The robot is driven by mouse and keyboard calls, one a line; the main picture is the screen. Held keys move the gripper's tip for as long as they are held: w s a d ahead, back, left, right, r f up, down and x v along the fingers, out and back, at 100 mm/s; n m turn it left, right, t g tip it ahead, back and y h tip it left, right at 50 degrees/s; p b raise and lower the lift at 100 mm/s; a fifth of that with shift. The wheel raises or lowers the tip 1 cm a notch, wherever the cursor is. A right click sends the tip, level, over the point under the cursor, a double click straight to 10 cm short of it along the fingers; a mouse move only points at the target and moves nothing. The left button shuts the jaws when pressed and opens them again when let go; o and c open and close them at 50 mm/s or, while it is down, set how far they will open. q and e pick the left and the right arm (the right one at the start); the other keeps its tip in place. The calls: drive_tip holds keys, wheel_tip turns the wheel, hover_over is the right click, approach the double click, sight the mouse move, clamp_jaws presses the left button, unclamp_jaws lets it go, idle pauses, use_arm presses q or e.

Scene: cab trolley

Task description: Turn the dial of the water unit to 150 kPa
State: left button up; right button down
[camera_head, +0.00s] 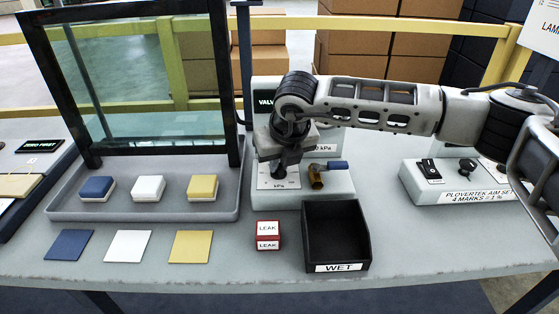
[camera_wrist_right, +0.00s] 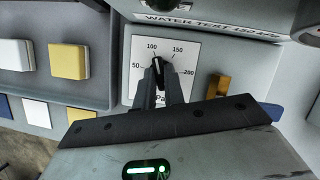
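The water unit (camera_head: 332,187) is a pale box at the middle of the table. Its dial face (camera_wrist_right: 188,54) is a white plate marked 50, 100, 150 and 200 kPa. The black dial knob (camera_wrist_right: 157,68) points up, between 100 and 150 and nearer to 100. My right gripper (camera_wrist_right: 160,80) reaches down to the face, with its fingertips shut on the knob. In the head view the right gripper (camera_head: 279,168) covers the knob and most of the scale. My left gripper is not in view.
A brass valve with a blue handle (camera_head: 336,165) sits beside the dial. An open black WET bin (camera_head: 337,262) and a red-edged LEAK block (camera_head: 268,235) stand in front. A framed glass pane (camera_head: 150,80) and a tray with coloured blocks (camera_head: 225,207) are at left.

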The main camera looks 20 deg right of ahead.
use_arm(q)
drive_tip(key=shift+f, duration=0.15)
use_arm(e)
drive_tip(key=shift+f+m+b, duration=0.15)
drive_tip(key=shift+m+b, duration=0.25)
drive_tip(key=shift+b, duration=0.35)
drive_tip(key=m+h+b, duration=0.1)
drive_tip(key=m+b, duration=0.1)
drive_tip(key=shift+a+f+b, duration=0.1)
drive_tip(key=shift+a+b, duration=0.05)
drive_tip(key=shift+b, duration=0.25)
drive_tip(key=shift+m+h+b, duration=0.4)
drive_tip(key=shift+m+b, duration=0.4)
drive_tip(key=shift+m, duration=0.1)
drive_tip(key=shift+a+m+g+h+b, duration=0.1)
drive_tip(key=shift+m+g+h+b, duration=0.25)
drive_tip(key=shift+m+b, duration=0.65)
drive_tip(key=shift+m+h, duration=0.25)
drive_tip(key=shift+m, duration=0.45)
drive_tip(key=shift+w+r+m+g+b, duration=0.1)
drive_tip(key=shift+r+m+g+b, duration=0.1)
drive_tip(key=shift+m+g+b, duration=0.15)
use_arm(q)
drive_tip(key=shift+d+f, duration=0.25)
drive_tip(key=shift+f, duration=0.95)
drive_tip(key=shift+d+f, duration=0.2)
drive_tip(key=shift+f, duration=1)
use_arm(e)
drive_tip(key=shift+r+m, duration=0.1)
drive_tip(key=shift+m, duration=0.15)
